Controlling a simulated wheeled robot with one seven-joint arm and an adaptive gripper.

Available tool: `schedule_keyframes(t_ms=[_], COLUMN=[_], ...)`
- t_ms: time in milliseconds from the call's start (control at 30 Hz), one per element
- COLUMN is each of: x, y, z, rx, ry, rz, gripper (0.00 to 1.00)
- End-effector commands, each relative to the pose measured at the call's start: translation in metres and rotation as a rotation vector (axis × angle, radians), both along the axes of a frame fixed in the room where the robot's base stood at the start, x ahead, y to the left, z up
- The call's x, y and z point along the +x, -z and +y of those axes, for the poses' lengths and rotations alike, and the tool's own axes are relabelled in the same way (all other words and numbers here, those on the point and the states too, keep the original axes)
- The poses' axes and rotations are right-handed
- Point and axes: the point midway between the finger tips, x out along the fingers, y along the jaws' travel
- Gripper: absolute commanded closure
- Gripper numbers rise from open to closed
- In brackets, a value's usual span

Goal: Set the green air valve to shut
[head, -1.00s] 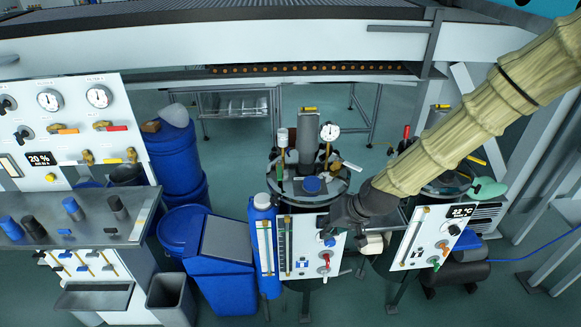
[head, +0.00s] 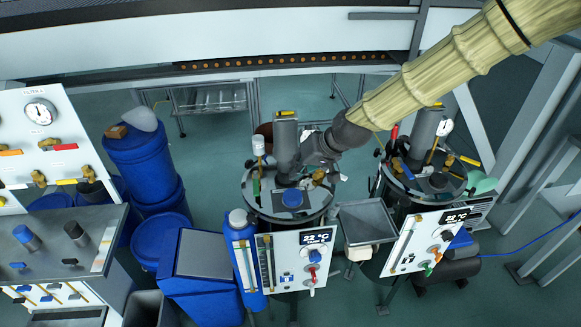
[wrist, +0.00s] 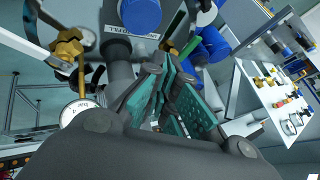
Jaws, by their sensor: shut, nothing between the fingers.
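A green lever (head: 256,188), which looks like the green air valve, stands upright below a small white-topped fitting (head: 258,147) at the left of the left vessel's lid (head: 310,210). My gripper (head: 288,178) is over that lid, beside the tall grey cylinder (head: 286,140) and to the right of the green lever, apart from it. In the wrist view my gripper's teal-padded fingers (wrist: 172,92) are shut with nothing between them.
A blue knob (head: 292,198) is on the lid; it also shows in the wrist view (wrist: 140,14). The wrist view shows a brass valve (wrist: 68,47) and a dial gauge (wrist: 76,110) close by. A second vessel (head: 425,183) stands right, a grey tray (head: 368,222) between.

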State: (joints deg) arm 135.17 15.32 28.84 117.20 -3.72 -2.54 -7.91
Motion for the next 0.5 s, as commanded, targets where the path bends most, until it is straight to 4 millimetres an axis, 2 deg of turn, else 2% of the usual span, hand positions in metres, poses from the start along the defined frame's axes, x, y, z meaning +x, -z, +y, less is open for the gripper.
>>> schedule_keyframes(t_ms=[500], x=[0.016], y=[0.048], z=[0.033], rx=[0.000], ry=[-0.001], rz=[0.004], gripper=[1.00])
